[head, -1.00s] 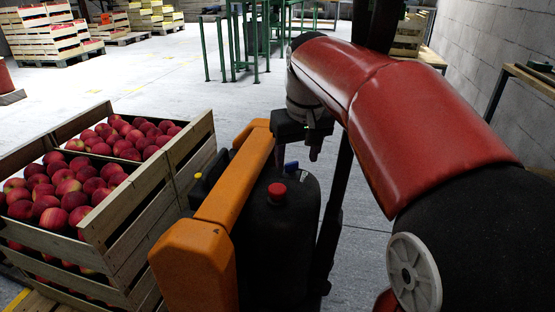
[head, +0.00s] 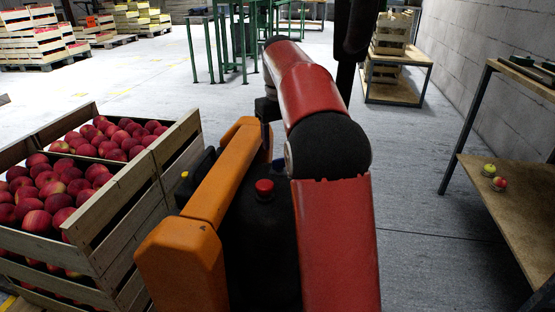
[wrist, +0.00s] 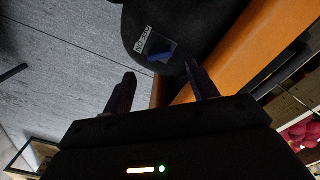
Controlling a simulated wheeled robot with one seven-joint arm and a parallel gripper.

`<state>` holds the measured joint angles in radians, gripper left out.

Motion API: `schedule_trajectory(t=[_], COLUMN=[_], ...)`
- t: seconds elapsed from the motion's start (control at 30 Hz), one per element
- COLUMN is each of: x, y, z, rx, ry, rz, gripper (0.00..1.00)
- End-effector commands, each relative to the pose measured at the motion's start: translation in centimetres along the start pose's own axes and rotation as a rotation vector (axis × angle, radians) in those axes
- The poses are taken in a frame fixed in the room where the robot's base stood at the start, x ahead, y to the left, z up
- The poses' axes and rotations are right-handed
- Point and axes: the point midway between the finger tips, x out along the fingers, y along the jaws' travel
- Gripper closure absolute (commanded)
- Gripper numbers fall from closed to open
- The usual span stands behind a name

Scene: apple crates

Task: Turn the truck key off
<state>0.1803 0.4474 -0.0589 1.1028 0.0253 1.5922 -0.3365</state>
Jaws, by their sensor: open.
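The truck (head: 215,185) is an orange and black machine standing in front of me, with a red button (head: 264,187) on its black top. In the wrist view its black housing (wrist: 205,25) carries a small blue key (wrist: 160,56) beside a pale label (wrist: 142,40). My gripper (wrist: 161,84) is open and empty, its two dark fingers pointing toward the housing. The key appears between the finger lines, a little beyond the tips, with no visible contact. In the head view my red arm covers most of the key area and the fingers.
A wooden crate of apples (head: 125,215) stands close against the truck's left side. An orange bar (wrist: 250,45) runs near the right finger in the wrist view. A wooden shelf table (head: 500,190) stands at right. Grey floor between them is open.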

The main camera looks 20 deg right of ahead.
Motion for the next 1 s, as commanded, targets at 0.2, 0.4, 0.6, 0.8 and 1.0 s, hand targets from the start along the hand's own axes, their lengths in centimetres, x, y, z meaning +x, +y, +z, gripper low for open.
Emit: schedule_trajectory(t=[0.2, 0.4, 0.6, 0.8, 1.0], x=[3.9, 6.1, 6.6, 6.6, 6.6], y=[-0.1, -0.1, -0.1, -0.1, -0.1], z=[0.1, 0.1, 0.1, 0.1, 0.1], rx=[0.0, 0.0, 0.0, 0.0, 0.0], ry=[-0.003, -0.001, 0.0, 0.0, 0.0], rz=[-0.001, 0.0, 0.0, 0.0, 0.0], gripper=[0.42, 0.42, 0.42, 0.47, 0.73])
